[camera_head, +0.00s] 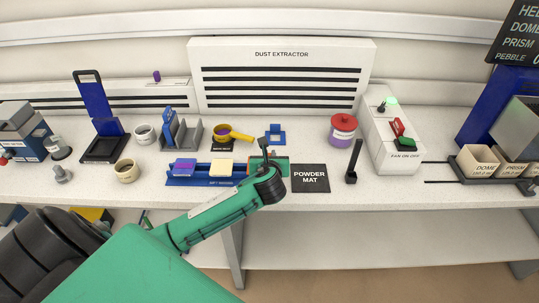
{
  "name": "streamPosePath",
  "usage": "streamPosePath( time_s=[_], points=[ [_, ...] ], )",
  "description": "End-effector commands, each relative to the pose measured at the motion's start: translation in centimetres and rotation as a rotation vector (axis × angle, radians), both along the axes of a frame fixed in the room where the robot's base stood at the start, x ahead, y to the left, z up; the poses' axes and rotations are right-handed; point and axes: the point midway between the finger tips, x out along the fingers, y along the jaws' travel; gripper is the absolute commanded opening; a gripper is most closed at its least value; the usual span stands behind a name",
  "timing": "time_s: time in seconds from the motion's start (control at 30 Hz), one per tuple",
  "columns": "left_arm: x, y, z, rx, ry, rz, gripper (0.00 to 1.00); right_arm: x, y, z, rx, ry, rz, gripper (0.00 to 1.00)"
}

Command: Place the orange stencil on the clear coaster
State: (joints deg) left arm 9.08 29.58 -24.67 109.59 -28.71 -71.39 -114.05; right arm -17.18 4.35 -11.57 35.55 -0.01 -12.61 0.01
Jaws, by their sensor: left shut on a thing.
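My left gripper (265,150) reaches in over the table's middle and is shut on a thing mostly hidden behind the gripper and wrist. A thin orange edge, perhaps the orange stencil (283,157), shows just right of the fingers; I cannot make out its full shape. I cannot pick out the clear coaster for certain. A blue tray (205,182) left of the gripper bears a purple piece (183,167) and a cream-yellow piece (221,169). My right gripper is not in view.
The black powder mat (310,179) lies right of my gripper. Behind are a yellow-handled sieve (232,134), a small blue frame (275,135) and a red-lidded jar (343,130). A black upright holder (353,162) and a white switch box (392,140) stand farther right.

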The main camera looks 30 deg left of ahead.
Motion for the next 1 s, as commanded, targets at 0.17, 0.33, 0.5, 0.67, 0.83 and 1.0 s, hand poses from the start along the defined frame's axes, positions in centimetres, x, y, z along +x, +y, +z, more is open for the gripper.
streamPosePath(
  time_s=[0.17, 0.33, 0.5, 0.67, 0.83, 1.0],
  points=[
    [0.0, 0.0, 0.1, 0.000, -0.001, 0.000, 0.00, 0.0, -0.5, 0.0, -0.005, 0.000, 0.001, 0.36],
    [0.0, 0.0, -0.2, 0.000, 0.000, 0.000, 0.16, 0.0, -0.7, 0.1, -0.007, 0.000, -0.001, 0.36],
    [0.0, 0.0, -0.2, 0.000, -0.001, 0.000, 0.32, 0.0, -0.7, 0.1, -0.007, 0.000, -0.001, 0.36],
    [0.0, 0.0, -0.2, 0.000, -0.001, 0.000, 0.32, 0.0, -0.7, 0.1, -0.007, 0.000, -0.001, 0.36],
    [-0.5, -0.3, 0.3, 0.000, 0.000, 0.000, 0.32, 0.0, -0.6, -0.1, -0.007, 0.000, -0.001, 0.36],
    [-2.7, -1.7, 1.3, -0.003, -0.002, -0.002, 0.32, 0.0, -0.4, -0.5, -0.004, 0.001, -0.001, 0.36]
  ],
)
